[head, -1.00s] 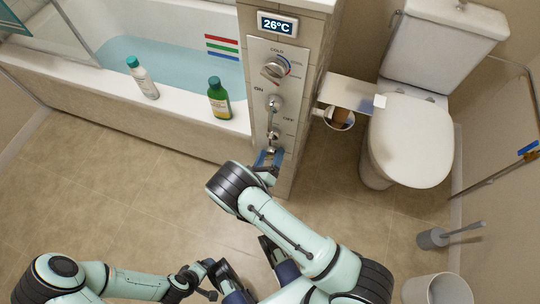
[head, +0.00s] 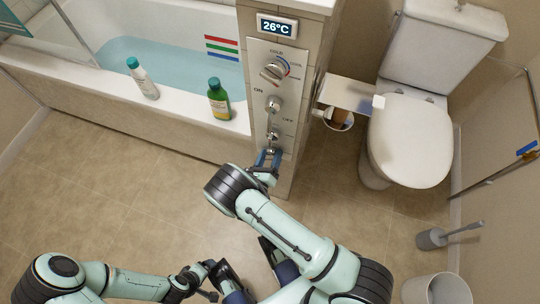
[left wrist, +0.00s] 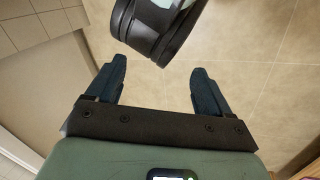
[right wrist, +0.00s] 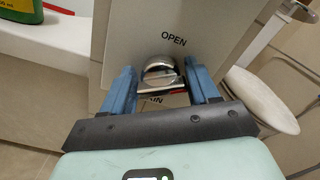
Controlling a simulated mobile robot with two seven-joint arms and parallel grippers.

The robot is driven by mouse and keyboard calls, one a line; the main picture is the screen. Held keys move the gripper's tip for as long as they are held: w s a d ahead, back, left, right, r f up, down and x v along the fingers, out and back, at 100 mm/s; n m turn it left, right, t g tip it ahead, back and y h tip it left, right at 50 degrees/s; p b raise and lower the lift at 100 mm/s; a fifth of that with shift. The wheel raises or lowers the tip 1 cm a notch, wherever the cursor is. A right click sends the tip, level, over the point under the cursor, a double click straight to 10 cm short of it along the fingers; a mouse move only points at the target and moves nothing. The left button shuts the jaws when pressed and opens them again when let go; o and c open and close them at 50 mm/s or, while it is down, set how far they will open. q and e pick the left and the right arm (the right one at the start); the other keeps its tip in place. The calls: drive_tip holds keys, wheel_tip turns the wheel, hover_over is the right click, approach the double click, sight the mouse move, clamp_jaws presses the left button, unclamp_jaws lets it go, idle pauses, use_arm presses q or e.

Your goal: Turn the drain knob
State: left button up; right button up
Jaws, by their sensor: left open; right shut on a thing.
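The drain knob (right wrist: 158,74) is a small chrome knob low on the metal panel. In the right wrist view it sits between my blue fingers, below the word OPEN. My right gripper (head: 268,155) is at the panel's lower end, shut on this knob. The same gripper shows in the right wrist view (right wrist: 160,80), one finger on each side of the knob. In the head view the fingers partly hide the knob. My left gripper (left wrist: 159,70) is open and empty, low over the floor, away from the panel.
A green bottle (head: 219,100) and white bottle (head: 143,80) stand on the tub rim.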

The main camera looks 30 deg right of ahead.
use_arm(q)
drive_tip(key=shift+s+d+r+g+p, duration=0.3)
drive_tip(key=shift+s+d+r+p, duration=0.2)
drive_tip(key=shift+s+r, duration=0.25)
use_arm(e)
drive_tip(key=m, duration=0.6)
drive_tip(key=shift+d, duration=0.1)
drive_tip(key=shift+c, duration=0.2)
use_arm(q)
drive_tip(key=shift+s, duration=0.1)
use_arm(e)
drive_tip(key=shift+r+m, duration=0.1)
drive_tip(key=shift+m, duration=0.2)
drive_tip(key=o, duration=1)
drive_tip(key=shift+s, duration=0.1)
use_arm(q)
drive_tip(key=shift+s+d+r+g+h+p, duration=0.3)
drive_tip(key=shift+s+r+p, duration=0.25)
drive_tip(key=shift+s, duration=0.25)
use_arm(e)
drive_tip(key=v, duration=1.3)
drive_tip(key=shift+s, duration=0.1)
